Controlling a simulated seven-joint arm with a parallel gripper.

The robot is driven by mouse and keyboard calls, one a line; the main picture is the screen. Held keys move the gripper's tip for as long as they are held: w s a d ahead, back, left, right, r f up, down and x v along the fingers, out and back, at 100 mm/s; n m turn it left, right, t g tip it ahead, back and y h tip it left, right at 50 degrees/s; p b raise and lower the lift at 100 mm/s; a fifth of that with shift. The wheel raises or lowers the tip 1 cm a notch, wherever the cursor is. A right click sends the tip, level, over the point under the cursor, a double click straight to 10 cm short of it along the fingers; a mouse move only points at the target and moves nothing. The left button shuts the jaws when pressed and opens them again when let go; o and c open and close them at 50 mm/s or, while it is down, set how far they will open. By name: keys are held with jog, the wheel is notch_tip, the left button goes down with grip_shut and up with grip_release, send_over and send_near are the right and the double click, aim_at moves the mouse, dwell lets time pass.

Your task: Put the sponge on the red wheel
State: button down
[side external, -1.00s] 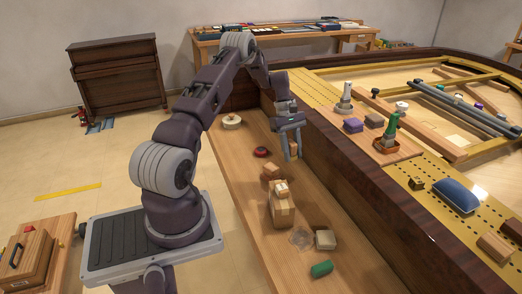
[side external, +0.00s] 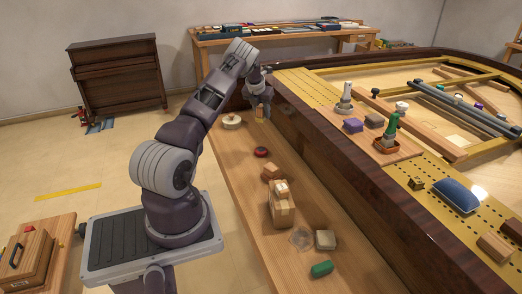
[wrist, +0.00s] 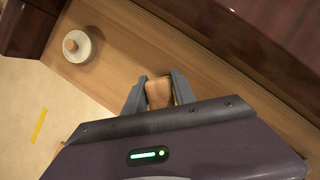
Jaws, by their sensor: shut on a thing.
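My gripper (side external: 261,108) is at the far end of the wooden ledge, near the tall dark wall. In the wrist view its two fingers (wrist: 159,88) are shut on a small tan block (wrist: 158,92), held above the ledge; I cannot tell whether it is the sponge. The red wheel (side external: 261,152), a small round red thing with a dark part, lies on the ledge nearer the camera than my gripper. It is not in the wrist view. A grey-beige block (side external: 325,240), possibly a sponge, lies near the front of the ledge.
A white round thing with a tan knob (wrist: 77,46) stands left of my gripper. Stacked tan boxes (side external: 282,208), a small brown block (side external: 271,172) and a green piece (side external: 321,269) are on the ledge (side external: 238,170). The dark wall (side external: 330,150) borders its right side.

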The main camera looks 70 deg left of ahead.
aim_at(262, 148)
notch_tip(262, 148, down, 14)
jog(key=shift+r, duration=0.1)
dwell(0.4)
jog(key=c, duration=1)
grip_release()
